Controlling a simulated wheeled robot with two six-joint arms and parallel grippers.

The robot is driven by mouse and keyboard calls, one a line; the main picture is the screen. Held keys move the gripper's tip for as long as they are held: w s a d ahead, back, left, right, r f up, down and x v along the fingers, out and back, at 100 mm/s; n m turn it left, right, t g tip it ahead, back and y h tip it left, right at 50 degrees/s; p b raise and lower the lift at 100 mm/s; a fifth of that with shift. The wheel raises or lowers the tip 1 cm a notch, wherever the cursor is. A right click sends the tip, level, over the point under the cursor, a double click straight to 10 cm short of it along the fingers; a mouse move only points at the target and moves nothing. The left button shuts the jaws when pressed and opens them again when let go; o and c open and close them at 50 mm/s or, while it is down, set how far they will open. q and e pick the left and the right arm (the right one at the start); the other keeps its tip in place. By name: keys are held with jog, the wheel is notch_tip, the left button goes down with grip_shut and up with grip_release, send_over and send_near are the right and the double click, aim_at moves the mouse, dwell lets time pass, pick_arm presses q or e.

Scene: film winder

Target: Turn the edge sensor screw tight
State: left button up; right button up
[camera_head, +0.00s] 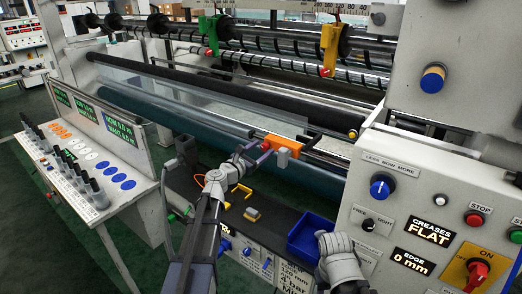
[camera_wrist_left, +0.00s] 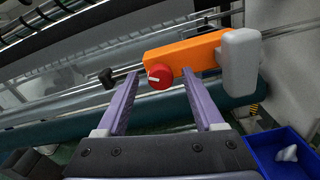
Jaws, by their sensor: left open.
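The edge sensor is an orange block (camera_head: 284,146) on a rail at the front of the winder; it also shows in the left wrist view (camera_wrist_left: 190,52) with a grey end piece (camera_wrist_left: 239,54). Its screw is a round red knob (camera_wrist_left: 160,77) with a white mark, facing me. In the head view the knob (camera_head: 265,146) is small and close to my fingertips. My left gripper (camera_head: 252,152) is open, and its two purple fingers (camera_wrist_left: 160,85) stand on either side of the knob in the wrist view, apart from it.
A blue bin (camera_head: 308,236) and a small yellow-grey item (camera_head: 252,214) are on the dark shelf below. The control panel (camera_head: 440,215) stands at the right, and a button console (camera_head: 75,165) at the left. Rollers run behind the sensor.

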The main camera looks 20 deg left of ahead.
pick_arm(q)
grip_shut()
dwell(0.6)
